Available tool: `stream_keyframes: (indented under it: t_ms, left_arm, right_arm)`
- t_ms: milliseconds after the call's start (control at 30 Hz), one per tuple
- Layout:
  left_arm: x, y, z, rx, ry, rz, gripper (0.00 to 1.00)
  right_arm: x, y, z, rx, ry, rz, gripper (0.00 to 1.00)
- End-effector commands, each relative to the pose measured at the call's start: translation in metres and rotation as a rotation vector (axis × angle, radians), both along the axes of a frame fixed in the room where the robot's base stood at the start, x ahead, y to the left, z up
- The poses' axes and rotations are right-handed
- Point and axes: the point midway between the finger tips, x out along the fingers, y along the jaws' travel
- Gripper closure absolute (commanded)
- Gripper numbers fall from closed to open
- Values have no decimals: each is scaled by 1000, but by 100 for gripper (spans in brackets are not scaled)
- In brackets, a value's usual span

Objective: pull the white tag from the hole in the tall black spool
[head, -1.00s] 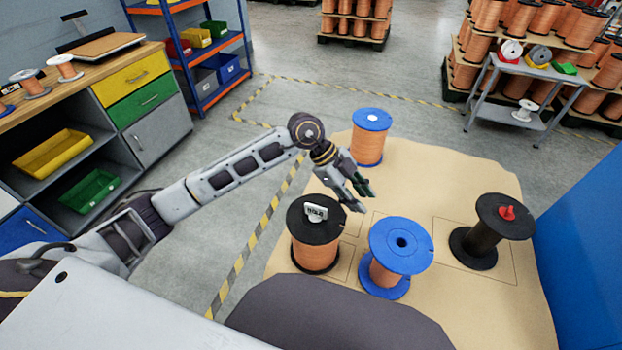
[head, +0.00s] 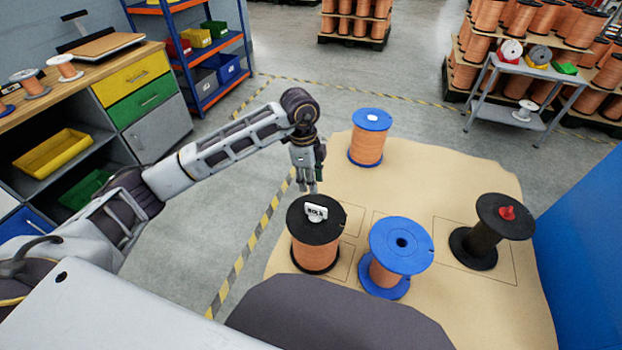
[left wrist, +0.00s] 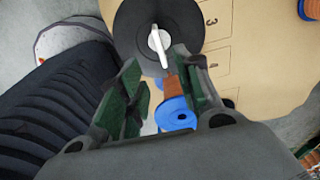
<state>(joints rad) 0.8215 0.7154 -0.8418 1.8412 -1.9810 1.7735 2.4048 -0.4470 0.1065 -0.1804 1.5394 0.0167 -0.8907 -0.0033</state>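The tall black spool (head: 316,245), wound with copper wire, stands at the near left of the tan mat. The white tag (head: 316,212) with dark lettering stands upright in the hole of its top flange. In the left wrist view the tag (left wrist: 158,45) shows as a narrow white bar over the black flange (left wrist: 130,28). My left gripper (head: 307,188) points down just behind the spool, above it and apart from the tag. In the left wrist view its green-padded fingers (left wrist: 155,88) are spread with nothing between them. My right gripper is not in view.
A blue spool (head: 401,245) stands close on the right. Another blue spool (head: 369,140) with a white top piece is at the back. A black spool (head: 490,225) with a red piece is at the right. The tan mat (head: 430,180) is bare between them.

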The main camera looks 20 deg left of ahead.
Motion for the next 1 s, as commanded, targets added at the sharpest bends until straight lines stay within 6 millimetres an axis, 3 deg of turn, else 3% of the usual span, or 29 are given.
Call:
stream_keyframes:
  t_ms: [367, 1000]
  left_arm:
    - [-1, -3, -24, -1, 2, 0, 66]
    - [-1, -13, -99, -2, 2, 0, 66]
  right_arm:
    - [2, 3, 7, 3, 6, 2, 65]
    - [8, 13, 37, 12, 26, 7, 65]
